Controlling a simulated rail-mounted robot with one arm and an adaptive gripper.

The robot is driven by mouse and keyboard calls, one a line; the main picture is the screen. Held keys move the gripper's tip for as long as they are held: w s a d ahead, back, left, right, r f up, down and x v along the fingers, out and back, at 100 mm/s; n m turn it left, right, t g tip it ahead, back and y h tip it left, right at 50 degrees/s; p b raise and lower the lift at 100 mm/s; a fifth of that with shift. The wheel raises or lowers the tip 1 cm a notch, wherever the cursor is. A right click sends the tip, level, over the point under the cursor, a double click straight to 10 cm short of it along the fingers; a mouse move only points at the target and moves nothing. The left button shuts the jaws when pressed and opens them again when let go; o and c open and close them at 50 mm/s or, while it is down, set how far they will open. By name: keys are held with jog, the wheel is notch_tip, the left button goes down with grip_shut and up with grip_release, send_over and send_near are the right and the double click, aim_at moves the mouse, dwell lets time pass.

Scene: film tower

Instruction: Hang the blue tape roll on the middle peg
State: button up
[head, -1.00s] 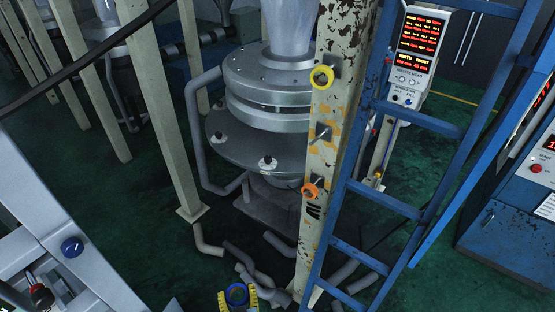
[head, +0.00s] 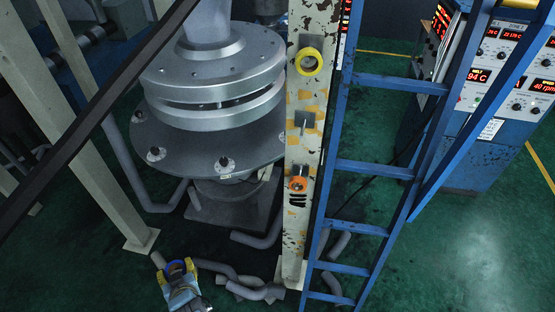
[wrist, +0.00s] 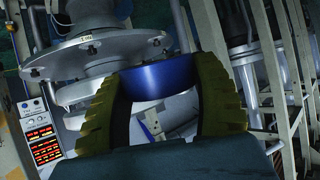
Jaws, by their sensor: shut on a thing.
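The blue tape roll (wrist: 158,86) is held between the two yellow ribbed fingers of my gripper (wrist: 160,112) in the wrist view. In the head view my gripper (head: 177,272) is low at the bottom, left of the post, with the blue roll (head: 175,266) at its tips. The worn cream post (head: 297,230) carries three pegs in a column. The middle peg (head: 303,122) is bare, on a dark plate. My gripper is well below and apart from the middle peg.
A blue ladder frame (head: 375,168) stands just right of the post. A round metal machine with a wide flange (head: 190,150) stands behind and left. Grey pipes (head: 262,293) lie on the floor by the post's foot. A control cabinet (head: 490,120) is at the right.

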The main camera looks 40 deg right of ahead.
aim_at(302, 136)
jog(key=w+d+r+m+g+h+b, duration=0.2)
jog(key=w+d+r+m+g+h, duration=0.15)
jog(key=w+d+m, duration=0.65)
jog(key=w+d+r+m+g+b, duration=0.1)
jog(key=w+d+r+m+g, duration=0.2)
jog(key=d+r, duration=0.25)
jog(key=w+d+r+m+g+b, duration=0.1)
jog(key=w+d+r+m+g, duration=0.3)
jog(key=d, duration=0.3)
jog(key=s+d+r+m+b, duration=0.2)
jog(key=s+d+r+m, duration=0.6)
jog(key=d+r+m, duration=0.35)
jog(key=s+d+m+g+b, duration=0.15)
jog(key=s+d+m, duration=0.35)
jog(key=s+m, duration=0.75)
jog(key=shift+n, duration=0.4)
jog(key=shift+w+d+f+p, duration=0.15)
jog(key=shift+w+d+p, duration=1.5)
jog(key=shift+p, duration=0.4)
jog(key=shift+w+d+f+p, duration=0.1)
jog(key=shift+w+d+p, duration=1.3)
jog(key=shift+d+p, duration=0.5)
jog(key=shift+w+d+f, duration=0.4)
jog(key=shift+w+f, duration=0.15)
jog(key=shift+f, duration=0.15)
